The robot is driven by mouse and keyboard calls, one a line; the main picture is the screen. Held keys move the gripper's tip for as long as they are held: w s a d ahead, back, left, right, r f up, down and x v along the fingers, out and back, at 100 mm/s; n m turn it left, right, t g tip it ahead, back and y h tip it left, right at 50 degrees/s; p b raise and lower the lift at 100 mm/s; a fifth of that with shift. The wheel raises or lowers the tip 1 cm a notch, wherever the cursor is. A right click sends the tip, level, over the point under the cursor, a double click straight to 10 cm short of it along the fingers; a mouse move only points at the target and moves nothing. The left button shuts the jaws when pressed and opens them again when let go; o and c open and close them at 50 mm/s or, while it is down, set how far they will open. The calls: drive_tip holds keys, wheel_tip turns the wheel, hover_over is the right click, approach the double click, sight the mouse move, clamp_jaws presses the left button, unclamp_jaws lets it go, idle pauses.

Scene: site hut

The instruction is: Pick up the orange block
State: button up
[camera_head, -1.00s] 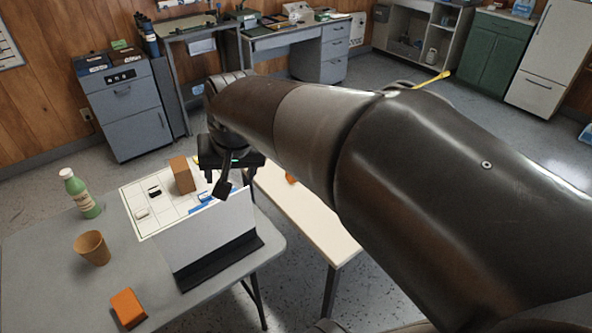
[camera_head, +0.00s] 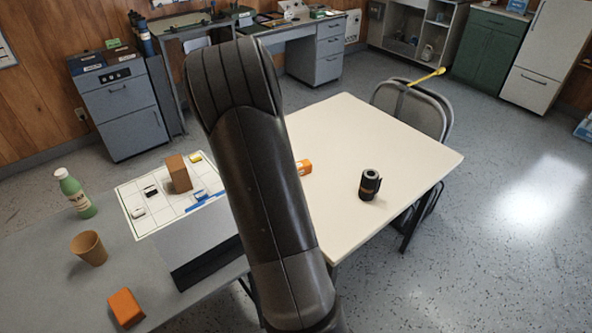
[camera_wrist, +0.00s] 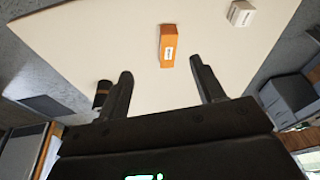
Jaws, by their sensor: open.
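An orange block with a white label (camera_wrist: 167,46) lies on the cream table in the wrist view, ahead of and apart from my fingertips. In the head view an orange piece with a pale label (camera_head: 304,167) shows beside my arm, partly hidden by it. Another orange block (camera_head: 126,308) lies on the grey table at the front left. My gripper (camera_wrist: 163,80) is open, with its fingers spread and nothing between them. The head view does not show my gripper; my arm hides it.
The cream table (camera_head: 400,165) bears a black roll-like cylinder (camera_head: 369,185); a white labelled block (camera_wrist: 241,13) shows in the wrist view. The grey table (camera_head: 55,270) holds a green bottle (camera_head: 76,194), a brown cup (camera_head: 89,248) and a gridded board (camera_head: 150,222) with a brown block (camera_head: 178,173). Folding chairs (camera_head: 420,107) stand behind the cream table.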

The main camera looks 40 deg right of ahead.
sight(304, 166)
drive_tip(key=d+f+m, duration=0.1)
drive_tip(key=d+f, duration=0.1)
drive_tip(key=f, duration=0.1)
drive_tip(key=w+d+f+m+g, duration=0.1)
drive_tip(key=d+f, duration=0.2)
drive_tip(key=w+d+f+m+h, duration=0.1)
drive_tip(key=d+f, duration=0.2)
drive_tip(key=shift+w+d+f+g, duration=0.1)
drive_tip(key=shift+w+f+g, duration=0.05)
drive_tip(key=shift+w+g, duration=0.15)
drive_tip(key=x, duration=0.5)
drive_tip(key=shift+s+d+f, duration=0.1)
drive_tip(key=shift+x, duration=2.8)
drive_tip(key=shift+w+f, duration=0.15)
drive_tip(key=shift+w, duration=0.15)
drive_tip(key=c, duration=1.1)
drive_tip(key=shift+c, duration=0.2)
